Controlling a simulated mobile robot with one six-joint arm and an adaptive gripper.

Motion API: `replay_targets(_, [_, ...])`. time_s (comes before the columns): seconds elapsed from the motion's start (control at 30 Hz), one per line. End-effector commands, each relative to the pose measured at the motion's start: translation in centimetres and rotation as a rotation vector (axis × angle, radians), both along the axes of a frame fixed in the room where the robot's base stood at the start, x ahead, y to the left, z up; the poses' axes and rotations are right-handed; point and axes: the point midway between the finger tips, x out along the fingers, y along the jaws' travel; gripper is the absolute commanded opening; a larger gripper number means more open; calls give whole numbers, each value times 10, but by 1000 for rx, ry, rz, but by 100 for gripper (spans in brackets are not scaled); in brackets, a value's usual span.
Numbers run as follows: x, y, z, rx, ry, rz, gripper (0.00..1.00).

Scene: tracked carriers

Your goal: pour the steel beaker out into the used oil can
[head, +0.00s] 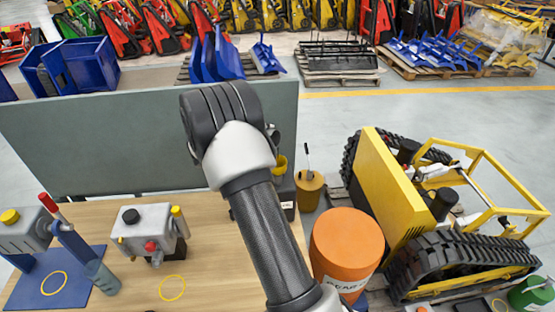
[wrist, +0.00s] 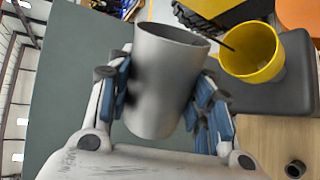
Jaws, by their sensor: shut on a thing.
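The steel beaker (wrist: 160,85) is a plain grey cylinder, held between the blue-padded fingers of my gripper (wrist: 165,95) in the wrist view. Its rim is at the top of the picture, and its contents cannot be seen. A yellow round funnel or cup (wrist: 250,52) sits on a dark grey can (wrist: 290,90), apparently the used oil can, just right of the beaker and apart from it. In the head view my arm hides the gripper and beaker; the yellow opening (head: 281,163) and part of the dark can (head: 290,190) show beside the arm.
A wooden bench (head: 215,265) bears a grey metal unit (head: 148,230) and a blue stand (head: 75,245). A grey panel (head: 90,140) rises behind it. An orange drum (head: 346,245), an ochre bin (head: 309,190) and a yellow tracked carrier (head: 400,190) stand to the right.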

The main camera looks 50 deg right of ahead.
Motion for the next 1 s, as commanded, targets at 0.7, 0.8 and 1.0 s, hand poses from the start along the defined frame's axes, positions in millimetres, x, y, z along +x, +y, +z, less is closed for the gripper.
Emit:
replay_targets(0.7, [-1,0,2,6,-40,0,17])
replay_targets(0.8, [-1,0,2,6,-44,0,17])
replay_targets(1.0, [-1,0,2,8,-55,0,17])
